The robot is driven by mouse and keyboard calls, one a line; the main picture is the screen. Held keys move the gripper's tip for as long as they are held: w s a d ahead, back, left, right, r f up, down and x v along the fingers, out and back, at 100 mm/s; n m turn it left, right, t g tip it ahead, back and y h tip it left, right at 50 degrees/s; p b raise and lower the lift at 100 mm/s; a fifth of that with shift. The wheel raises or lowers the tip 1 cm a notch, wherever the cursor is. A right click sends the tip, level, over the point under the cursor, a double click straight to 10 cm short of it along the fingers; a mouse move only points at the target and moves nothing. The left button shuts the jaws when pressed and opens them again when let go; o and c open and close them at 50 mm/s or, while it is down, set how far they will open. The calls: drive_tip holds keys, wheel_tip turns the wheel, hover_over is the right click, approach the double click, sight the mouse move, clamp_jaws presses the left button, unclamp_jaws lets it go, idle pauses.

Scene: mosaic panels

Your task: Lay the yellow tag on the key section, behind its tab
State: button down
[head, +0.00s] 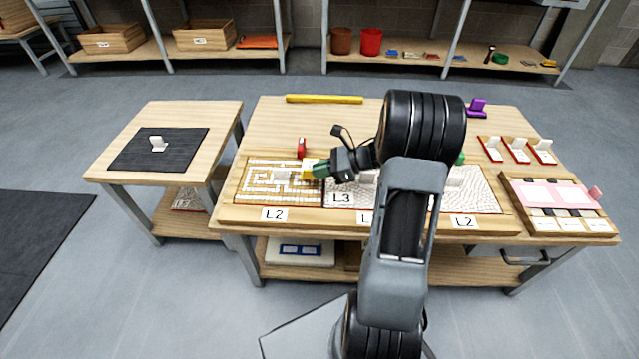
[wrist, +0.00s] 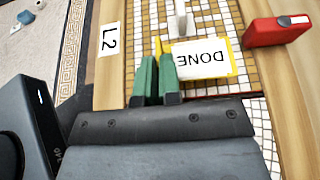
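The yellow tag (wrist: 232,62), a white card marked DONE with a yellow edge, is at the fingertips of my gripper (wrist: 158,75). The green fingers are close together around a thin yellow part of it. In the head view the tag (head: 309,168) and my gripper (head: 321,169) are over the right end of the left mosaic section (head: 250,191), which has a key-like line pattern. Its white tab (head: 282,174) stands left of the tag and also shows just beyond it in the wrist view (wrist: 181,24). I cannot tell whether the tag touches the tiles.
A red block (head: 302,147) stands behind the section on the wooden table (head: 265,118). An L2 label (wrist: 109,39) is on the front edge. A yellow bar (head: 324,99) lies at the back. Other mosaic sections lie to the right, partly hidden by my arm.

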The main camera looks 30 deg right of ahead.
sight(319, 191)
drive_tip(key=shift+s+a+f, duration=0.1)
drive_tip(key=shift+s+f, duration=0.05)
drive_tip(key=shift+f, duration=0.1)
drive_tip(key=shift+s+a+f+b, duration=0.1)
drive_tip(key=shift+f+b, duration=0.35)
drive_tip(key=shift+f, duration=0.45)
drive_tip(key=shift+s+a+f+b, duration=0.1)
drive_tip(key=shift+f+b, duration=0.35)
drive_tip(key=shift+f, duration=0.4)
drive_tip(key=shift+f+b, duration=0.25)
drive_tip(key=shift+b, duration=0.05)
drive_tip(key=c, duration=1.3)
unclamp_jaws()
drive_tip(key=shift+r, duration=0.1)
